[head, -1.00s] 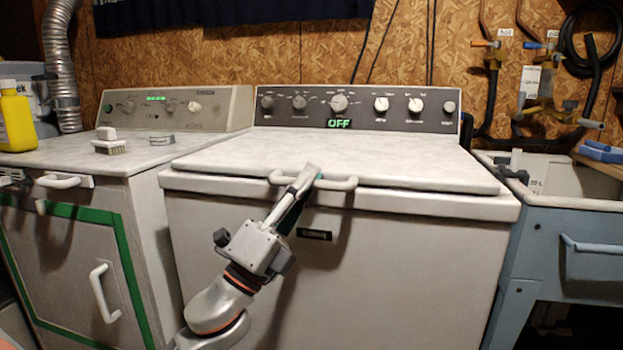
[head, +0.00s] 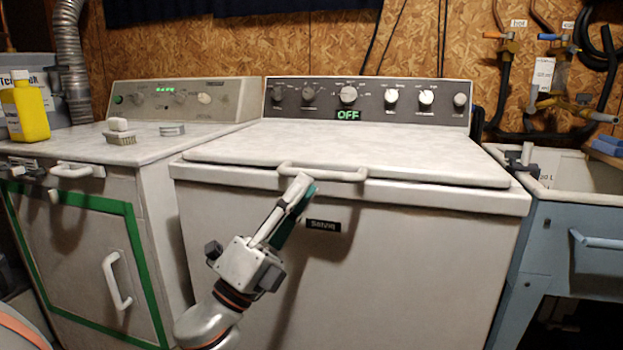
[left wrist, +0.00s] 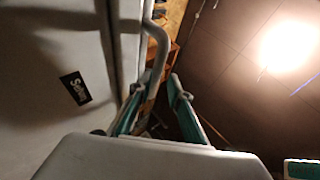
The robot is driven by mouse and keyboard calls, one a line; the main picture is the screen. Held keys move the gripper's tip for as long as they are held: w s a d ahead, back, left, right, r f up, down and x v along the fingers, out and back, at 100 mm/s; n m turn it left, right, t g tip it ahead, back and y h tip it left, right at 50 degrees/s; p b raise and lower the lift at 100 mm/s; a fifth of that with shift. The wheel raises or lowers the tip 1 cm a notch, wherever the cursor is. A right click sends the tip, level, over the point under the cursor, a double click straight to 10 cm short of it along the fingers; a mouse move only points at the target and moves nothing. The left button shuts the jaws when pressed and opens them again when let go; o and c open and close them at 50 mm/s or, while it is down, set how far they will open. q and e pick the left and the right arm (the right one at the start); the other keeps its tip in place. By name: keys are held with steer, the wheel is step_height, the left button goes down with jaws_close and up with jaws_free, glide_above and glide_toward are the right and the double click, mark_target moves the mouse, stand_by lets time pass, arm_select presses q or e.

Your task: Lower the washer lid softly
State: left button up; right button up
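The washer (head: 340,260) stands in the middle of the head view, with its pale lid (head: 330,145) lying down on top. A thin dark line shows under the lid's front edge, so I cannot tell whether it is fully seated. The lid handle (head: 322,173) sticks out at the front edge and also shows in the left wrist view (left wrist: 158,50). My left gripper (head: 302,184) is just below and in front of the handle's left end. In the left wrist view its two fingers (left wrist: 155,98) are spread, with the handle beyond or between their tips. My right gripper is out of view.
A second machine (head: 70,225) with green tape stands at left, bearing a yellow bottle (head: 26,108) and a brush (head: 120,132). A blue sink stand (head: 570,250) is at right. The washer's control panel (head: 370,100) reads OFF.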

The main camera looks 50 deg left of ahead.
arm_select(q)
steer(key=shift+v, duration=1.25)
